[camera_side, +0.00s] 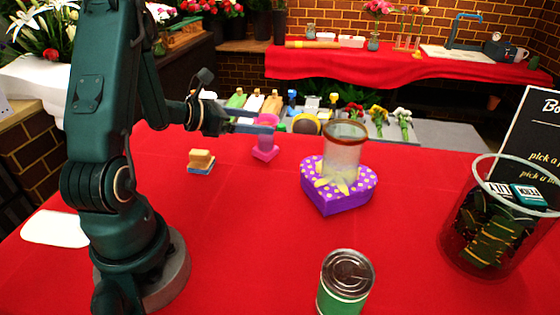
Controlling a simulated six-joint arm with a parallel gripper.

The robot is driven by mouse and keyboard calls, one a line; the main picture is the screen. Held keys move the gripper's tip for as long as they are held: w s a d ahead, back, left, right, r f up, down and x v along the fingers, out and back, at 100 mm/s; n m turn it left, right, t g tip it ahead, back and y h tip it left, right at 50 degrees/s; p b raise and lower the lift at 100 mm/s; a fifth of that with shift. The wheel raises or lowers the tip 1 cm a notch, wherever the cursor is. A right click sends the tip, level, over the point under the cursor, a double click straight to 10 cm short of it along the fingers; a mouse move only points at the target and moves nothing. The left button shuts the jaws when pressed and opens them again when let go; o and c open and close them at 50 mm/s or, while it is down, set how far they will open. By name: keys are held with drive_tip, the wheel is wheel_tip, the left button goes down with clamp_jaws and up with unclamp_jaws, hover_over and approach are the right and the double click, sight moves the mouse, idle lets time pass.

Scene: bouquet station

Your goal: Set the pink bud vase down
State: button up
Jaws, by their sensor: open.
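The pink bud vase (265,152) stands upright on the red-covered table, behind and left of the heart-shaped box. Its square pink base seems to rest on the cloth. My gripper (262,128) reaches in from the left at the height of the vase's upper part. Its fingers are open and cover part of the vase. I cannot tell whether they are around the vase or in front of it, or whether they touch it.
A purple dotted heart-shaped box (338,195) carries a brown-rimmed glass vase (343,145). A green can (345,285) stands in front, and a large glass jar (495,225) stands right.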

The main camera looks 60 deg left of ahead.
drive_tip(key=d+r+m+g+h, duration=0.1)
drive_tip(key=d+r+m+h, duration=0.1)
drive_tip(key=d+m, duration=0.2)
drive_tip(key=d+r+m+g+h, duration=0.1)
drive_tip(key=d+r+m+h, duration=0.1)
drive_tip(key=d, duration=0.4)
drive_tip(key=d+r+m+g+h, duration=0.1)
drive_tip(key=d+r+m+h, duration=0.1)
drive_tip(key=d+m, duration=0.3)
drive_tip(key=shift+w+d+r+m+h, duration=0.2)
drive_tip(key=shift+d+r+m+h, duration=0.1)
drive_tip(key=shift+h, duration=0.3)
drive_tip(key=s+d+m+g, duration=0.5)
drive_tip(key=d+m, duration=0.2)
drive_tip(key=d, duration=0.1)
drive_tip(key=s+d+m+g+y, duration=0.2)
drive_tip(key=s+m+g+y, duration=0.1)
drive_tip(key=s+m, duration=0.65)
drive_tip(key=a+m+t+y, duration=0.1)
drive_tip(key=m, duration=0.1)
drive_tip(key=a+m+t+y, duration=0.1)
drive_tip(key=a+m+y, duration=0.1)
drive_tip(key=s+a+m+t+y, duration=0.1)
drive_tip(key=a+m+y, duration=0.1)
drive_tip(key=shift+a+r+m, duration=0.15)
drive_tip(key=shift+m, duration=0.2)
